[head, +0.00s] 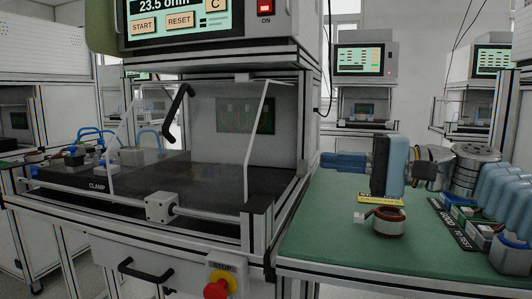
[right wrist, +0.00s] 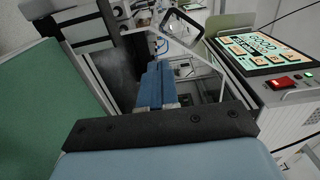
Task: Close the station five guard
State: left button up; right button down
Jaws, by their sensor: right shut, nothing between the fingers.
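The guard (head: 256,140) is a clear panel with pale edge bars on the test station. Its black bent handle (head: 178,103) stands out near the upper middle, in front of the opening. The panel is tilted, and its exact angle is hard to tell. In the right wrist view the handle (right wrist: 183,28) shows beyond my fingertips. My right gripper (head: 326,160) has blue fingers, shut and empty, pointing left toward the station. It is above the green bench, right of the guard and apart from the handle. The fingers also show in the right wrist view (right wrist: 160,72). My left gripper is not in view.
A wound stator (head: 389,222) sits on the green bench (head: 325,235) below my right arm. The station's right front post (head: 257,225) stands between bench and opening. A red stop button (head: 216,289) is below, and the screen unit (head: 180,22) overhangs above.

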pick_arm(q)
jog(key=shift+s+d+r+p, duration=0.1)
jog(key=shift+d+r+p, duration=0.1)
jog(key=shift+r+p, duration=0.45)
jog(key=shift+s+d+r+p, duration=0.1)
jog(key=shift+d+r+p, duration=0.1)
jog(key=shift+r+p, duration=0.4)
pick_arm(e)
jog(key=x, duration=1.2)
jog(key=shift+a, duration=0.35)
